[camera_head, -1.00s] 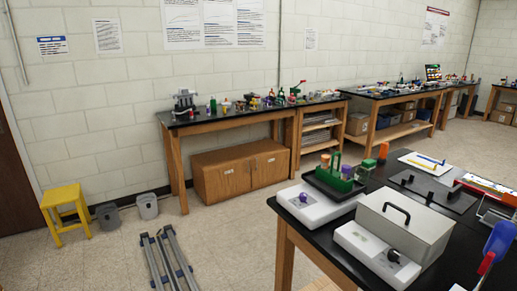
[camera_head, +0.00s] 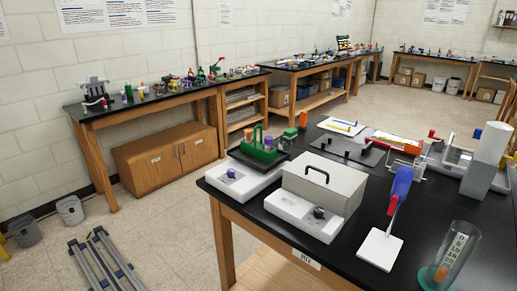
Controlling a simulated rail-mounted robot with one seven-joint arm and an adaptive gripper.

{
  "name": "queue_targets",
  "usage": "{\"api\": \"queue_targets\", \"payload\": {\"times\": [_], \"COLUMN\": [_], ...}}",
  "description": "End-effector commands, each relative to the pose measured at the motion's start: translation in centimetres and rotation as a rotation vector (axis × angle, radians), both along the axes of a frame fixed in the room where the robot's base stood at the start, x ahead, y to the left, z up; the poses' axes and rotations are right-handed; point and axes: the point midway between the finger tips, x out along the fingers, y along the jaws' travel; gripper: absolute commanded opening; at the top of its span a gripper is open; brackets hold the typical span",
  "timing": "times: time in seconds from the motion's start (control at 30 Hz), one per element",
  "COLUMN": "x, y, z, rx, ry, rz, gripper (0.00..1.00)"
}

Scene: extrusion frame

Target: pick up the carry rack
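A green rack with an upright loop handle (camera_head: 257,152), which looks like the carry rack, stands in a dark tray (camera_head: 238,156) near the far left corner of the black-topped bench. It holds small containers; one looks orange-pink and another purple. My gripper is not in view.
A white device (camera_head: 240,182) is in front of the tray. A grey box with a black handle (camera_head: 325,185) stands close on the right, with another white device (camera_head: 308,214) before it. A blue and red item (camera_head: 401,187) and a glass cylinder (camera_head: 452,258) are nearer.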

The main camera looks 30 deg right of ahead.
Motion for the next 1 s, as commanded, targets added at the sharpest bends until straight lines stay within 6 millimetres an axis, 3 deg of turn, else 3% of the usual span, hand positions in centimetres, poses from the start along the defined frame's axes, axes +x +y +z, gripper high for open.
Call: {"api": "queue_targets", "payload": {"times": [0.47,0.53,1.0], "x": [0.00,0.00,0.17], "y": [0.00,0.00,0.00], "z": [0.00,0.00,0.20], "rx": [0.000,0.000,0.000], "ry": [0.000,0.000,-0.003], "rz": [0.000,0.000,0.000], "gripper": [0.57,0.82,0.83]}}
